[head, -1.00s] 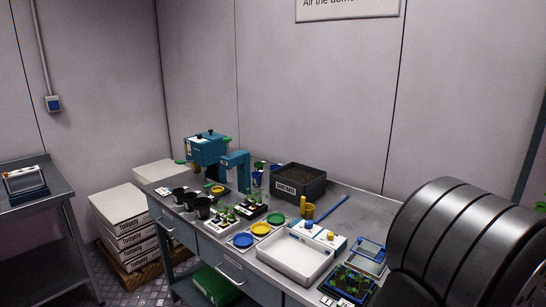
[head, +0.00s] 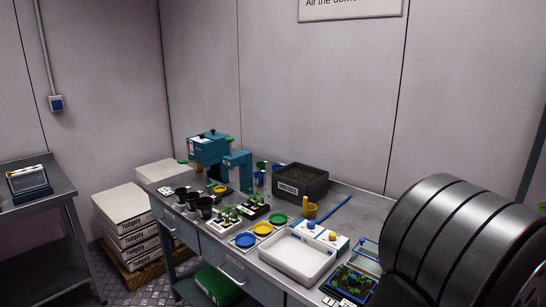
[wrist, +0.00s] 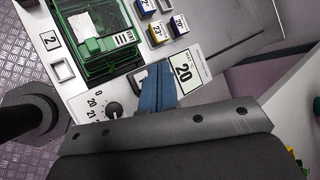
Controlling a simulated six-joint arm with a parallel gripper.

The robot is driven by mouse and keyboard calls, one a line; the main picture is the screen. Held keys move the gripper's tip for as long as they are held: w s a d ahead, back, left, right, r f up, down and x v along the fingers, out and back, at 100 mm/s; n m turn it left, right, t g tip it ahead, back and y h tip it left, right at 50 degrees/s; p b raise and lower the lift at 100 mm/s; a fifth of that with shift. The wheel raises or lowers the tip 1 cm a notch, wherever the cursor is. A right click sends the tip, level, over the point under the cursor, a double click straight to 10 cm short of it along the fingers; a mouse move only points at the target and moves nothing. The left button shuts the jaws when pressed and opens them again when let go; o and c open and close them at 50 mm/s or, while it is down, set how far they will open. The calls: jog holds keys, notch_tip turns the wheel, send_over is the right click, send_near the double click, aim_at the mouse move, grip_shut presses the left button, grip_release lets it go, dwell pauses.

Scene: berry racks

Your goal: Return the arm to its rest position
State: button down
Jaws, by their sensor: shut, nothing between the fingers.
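In the wrist view my gripper (wrist: 158,88) shows as two blue fingers pressed together, with nothing between them. I cannot make out my gripper in the head view.
In the head view a bench carries a white tray (head: 268,255), a dark soil box (head: 325,184), coloured dishes (head: 262,229), black pots (head: 205,205) and a teal machine (head: 208,150). Stacked white bags (head: 120,215) stand left of it. A side table (head: 62,187) is at far left.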

jog(key=shift+f, duration=2.7)
jog(key=s+a+r+m+g+h, duration=0.1)
jog(key=a+r+m+g, duration=0.3)
jog(key=r+m, duration=0.7)
jog(key=shift+v, duration=1.3)
jog(key=shift+s+a+f, duration=0.1)
jog(key=shift+s+a, duration=0.05)
jog(key=shift+a, duration=0.05)
dwell(1.4)
